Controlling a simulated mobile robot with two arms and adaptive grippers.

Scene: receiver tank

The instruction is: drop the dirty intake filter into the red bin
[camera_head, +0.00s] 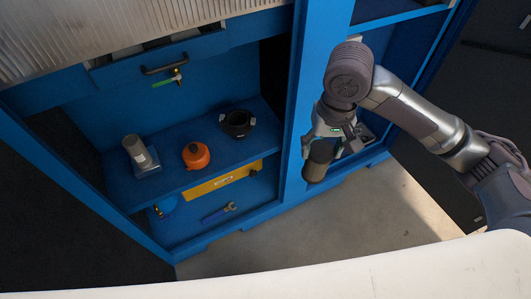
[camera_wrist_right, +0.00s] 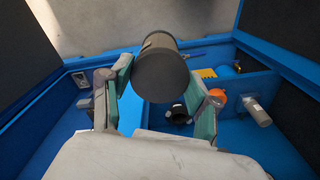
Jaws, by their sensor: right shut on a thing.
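The intake filter, a dark grey-brown cylinder (camera_head: 319,160), hangs below my right gripper (camera_head: 336,140) in front of the blue cabinet's right-hand bay. In the right wrist view the filter (camera_wrist_right: 160,72) sits between the two green-padded fingers of my right gripper (camera_wrist_right: 157,82), which is shut on it. Its dark round end faces the wrist camera. I see no red bin in either view. My left gripper is not in view.
A blue cabinet (camera_head: 298,110) has a shelf (camera_head: 190,180) with a grey cylinder (camera_head: 136,149), an orange round object (camera_head: 196,155) and a black ring-like part (camera_head: 237,122). A blue upright divides the bays. Grey floor (camera_head: 370,215) is clear in front.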

